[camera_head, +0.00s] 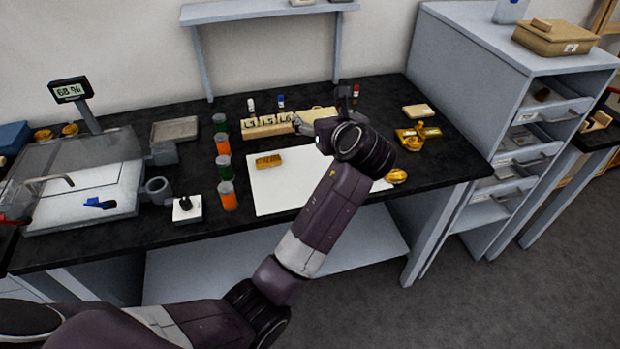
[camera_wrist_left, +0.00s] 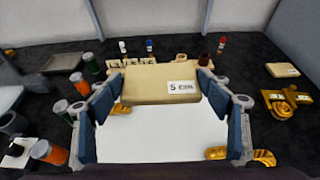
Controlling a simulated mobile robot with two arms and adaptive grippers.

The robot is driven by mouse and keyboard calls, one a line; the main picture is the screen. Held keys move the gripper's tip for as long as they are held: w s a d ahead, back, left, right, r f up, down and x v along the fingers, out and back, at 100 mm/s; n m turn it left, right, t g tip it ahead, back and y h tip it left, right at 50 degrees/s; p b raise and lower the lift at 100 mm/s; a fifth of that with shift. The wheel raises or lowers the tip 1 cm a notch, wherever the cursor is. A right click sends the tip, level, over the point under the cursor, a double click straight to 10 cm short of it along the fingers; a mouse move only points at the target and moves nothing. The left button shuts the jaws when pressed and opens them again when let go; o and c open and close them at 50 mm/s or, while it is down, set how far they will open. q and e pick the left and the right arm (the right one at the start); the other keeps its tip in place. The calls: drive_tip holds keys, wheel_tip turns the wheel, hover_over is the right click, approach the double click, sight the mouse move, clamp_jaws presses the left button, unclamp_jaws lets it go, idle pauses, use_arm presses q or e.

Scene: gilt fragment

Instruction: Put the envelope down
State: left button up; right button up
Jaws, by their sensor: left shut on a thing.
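The envelope (camera_wrist_left: 150,88) is a tan, flat packet with a white label reading something like "5 cm". In the left wrist view it sits between the two blue-padded fingers of my left gripper (camera_wrist_left: 160,92), which is shut on it. In the head view the envelope (camera_head: 317,113) shows partly behind my left gripper (camera_head: 305,124), at the far edge of the white sheet (camera_head: 270,197). I cannot tell whether it touches the worktop. My right gripper is not in view.
A wooden rack (camera_head: 266,125) with small vials stands behind the sheet. A gold piece (camera_head: 269,161) lies on the sheet. Another tan packet (camera_head: 418,111) and a gold tray (camera_head: 417,135) are at right.

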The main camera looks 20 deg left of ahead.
use_arm(q)
hover_over(320, 178)
wheel_tip(320, 178, down, 12)
drive_tip(key=shift+a+f, duration=0.1)
drive_tip(key=shift+f, duration=0.1)
wheel_tip(320, 178, down, 4)
drive_tip(key=shift+r, duration=0.1)
drive_tip(key=shift+f, duration=0.6)
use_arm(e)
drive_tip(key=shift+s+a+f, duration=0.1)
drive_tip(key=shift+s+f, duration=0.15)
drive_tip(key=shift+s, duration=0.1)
use_arm(q)
drive_tip(key=shift+f, duration=0.1)
drive_tip(key=o, duration=0.9)
drive_tip(key=shift+o, duration=0.2)
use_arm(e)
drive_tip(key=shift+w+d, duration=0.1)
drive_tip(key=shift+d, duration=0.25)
